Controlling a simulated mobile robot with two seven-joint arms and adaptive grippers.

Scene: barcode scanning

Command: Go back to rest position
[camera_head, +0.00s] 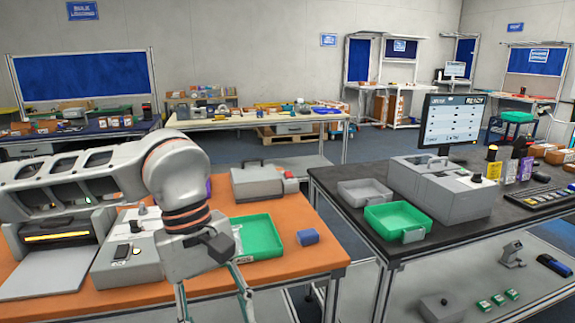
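My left arm reaches in from the left over the orange-topped table (310,262). Its gripper (213,299) points down at the bottom edge, with its two thin fingers spread wide apart and no object visible between them. The lowest part of the fingers is cut off by the frame. The gripper is in front of the table's near edge, left of and nearer than a green tray (262,240). My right arm and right gripper are not in view.
A small blue block (308,237) lies right of the green tray, and a grey case (257,181) stands behind it. A grey machine with a yellow light (55,237) is at left. The dark table at right holds a monitor (449,122) and another green tray (397,217).

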